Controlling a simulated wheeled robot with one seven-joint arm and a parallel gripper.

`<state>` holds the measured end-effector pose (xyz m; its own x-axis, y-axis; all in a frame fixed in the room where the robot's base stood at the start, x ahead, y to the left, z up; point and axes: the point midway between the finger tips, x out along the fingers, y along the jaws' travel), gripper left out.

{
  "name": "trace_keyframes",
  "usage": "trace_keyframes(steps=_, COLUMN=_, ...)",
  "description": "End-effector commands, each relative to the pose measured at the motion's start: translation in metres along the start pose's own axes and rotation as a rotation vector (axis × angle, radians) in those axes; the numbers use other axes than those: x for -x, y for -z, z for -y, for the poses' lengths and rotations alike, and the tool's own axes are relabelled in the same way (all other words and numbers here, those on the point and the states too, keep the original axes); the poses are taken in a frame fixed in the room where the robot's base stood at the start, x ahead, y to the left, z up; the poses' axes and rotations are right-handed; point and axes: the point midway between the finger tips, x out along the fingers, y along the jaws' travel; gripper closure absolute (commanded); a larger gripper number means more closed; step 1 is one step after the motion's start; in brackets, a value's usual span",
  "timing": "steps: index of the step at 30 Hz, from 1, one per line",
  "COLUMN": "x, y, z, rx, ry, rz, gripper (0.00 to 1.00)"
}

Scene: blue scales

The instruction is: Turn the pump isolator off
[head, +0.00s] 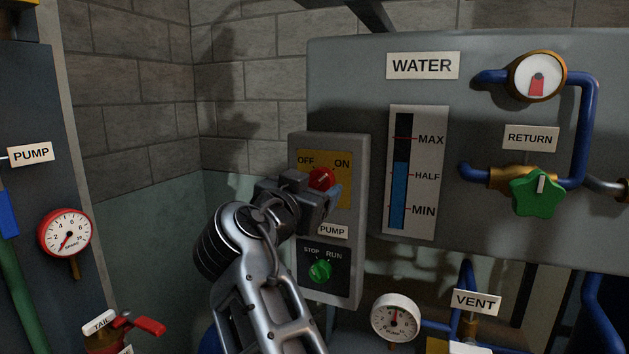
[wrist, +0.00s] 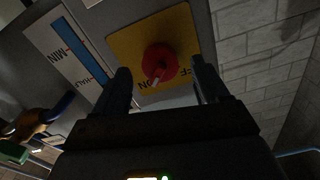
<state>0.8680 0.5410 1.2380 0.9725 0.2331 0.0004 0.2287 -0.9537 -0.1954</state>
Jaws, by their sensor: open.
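The pump isolator is a red rotary knob (head: 321,178) on a yellow plate (head: 343,166) marked OFF at left and ON at right, on the grey box's upper part. Its white mark points up and right, toward ON. In the wrist view, which is turned over, the red knob (wrist: 160,64) shows with its white mark toward the ON lettering. My gripper (head: 317,194) is open just in front of the knob. In the wrist view its fingers appear on either side of the knob; contact is not visible. The gripper hides the plate's lower left part.
Below, a green STOP/RUN knob (head: 321,271) sits under the PUMP label (head: 332,231). To the right are the water level gauge (head: 414,172) and a green RETURN valve (head: 537,193). A red-rimmed gauge (head: 65,232) and red lever (head: 150,326) are at left.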

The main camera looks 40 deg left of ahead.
Motion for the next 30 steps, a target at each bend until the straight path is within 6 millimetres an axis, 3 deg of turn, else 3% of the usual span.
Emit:
trace_keyframes(steps=6, x=-0.015, y=0.000, z=0.000, rx=0.000, ry=0.001, rz=0.000, gripper=0.26)
trace_keyframes(steps=14, x=-0.016, y=-0.001, z=0.000, rx=0.000, ry=0.001, rz=0.001, gripper=0.26)
trace_keyframes(steps=30, x=-0.016, y=-0.001, z=0.000, rx=0.000, ry=0.001, rz=0.001, gripper=0.77)
